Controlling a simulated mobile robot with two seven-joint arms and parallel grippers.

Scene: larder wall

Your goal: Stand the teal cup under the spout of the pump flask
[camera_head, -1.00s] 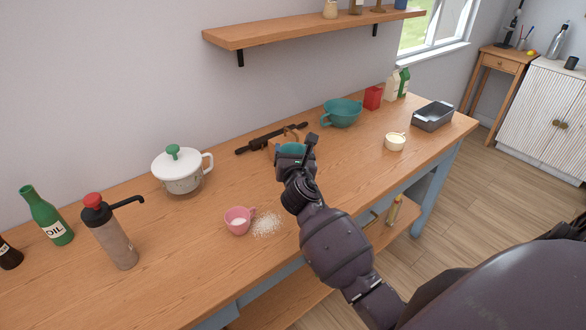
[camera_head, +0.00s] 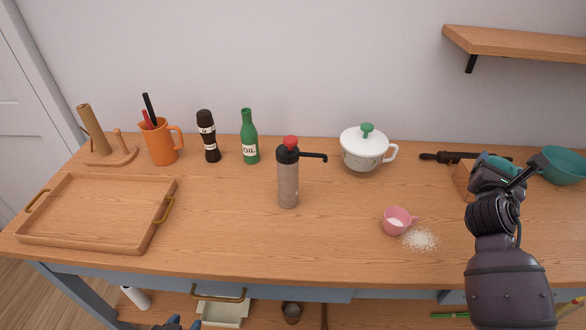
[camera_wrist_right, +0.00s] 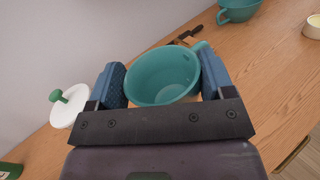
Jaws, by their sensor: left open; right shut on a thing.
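The pump flask (camera_head: 288,185) stands upright mid-table in the head view, with a red top and a black spout (camera_head: 314,156) pointing right. Below the spout tip the tabletop is bare. My right gripper (camera_head: 498,172) is far to the right of the flask and shut on the teal cup (camera_head: 497,161), mostly hidden by the gripper there. In the right wrist view, the teal cup (camera_wrist_right: 158,82) sits between both fingers, its empty inside showing. I cannot tell whether it is clear of the table. My left gripper (camera_head: 175,323) just shows at the bottom edge, below the tabletop.
A pink cup (camera_head: 397,221) with spilled white grains (camera_head: 420,239) and a white lidded pot (camera_head: 364,152) stand between flask and right gripper. A green oil bottle (camera_head: 249,139) is left of the flask. A wooden tray (camera_head: 98,210) lies at left. A teal bowl (camera_head: 562,166) is far right.

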